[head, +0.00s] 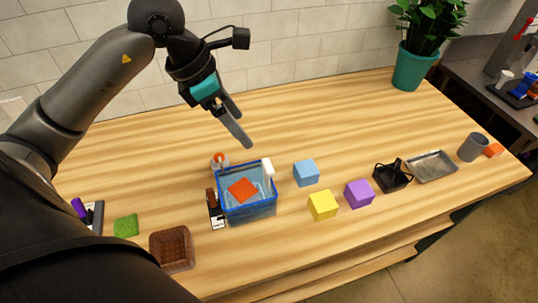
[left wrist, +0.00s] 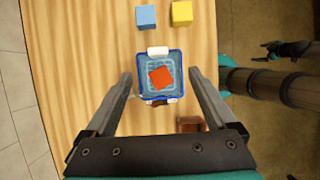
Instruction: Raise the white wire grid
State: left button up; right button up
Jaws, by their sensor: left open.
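A blue-rimmed, see-through container (head: 250,213) stands on the wooden table; it also shows in the left wrist view (left wrist: 142,88). The white wire grid (left wrist: 149,90) lies inside it, with a white handle (head: 267,170) at the container's right edge in the head view. A flat orange-red square (head: 242,190) lies over the grid and hides part of it. My left gripper (head: 239,133) is open and empty, above and behind the container. In the left wrist view its fingers appear either side of the container, apart from it. What seems my right gripper (left wrist: 285,47) is small and dark.
Blue (head: 306,173), yellow (head: 322,205) and purple (head: 359,194) cubes stand right of the container. A brown basket (head: 172,249) is at front left. A small orange-topped item (head: 219,161) stands close behind the container. The table behind the cubes is clear.

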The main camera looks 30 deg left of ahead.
pick_arm(q)
jog(key=p, duration=0.1)
send_near(268, 165)
jog(key=x, duration=0.8)
jog(key=shift+w+f, duration=0.1)
jog(key=shift+f, duration=0.1)
grip_shut()
dwell(0.5)
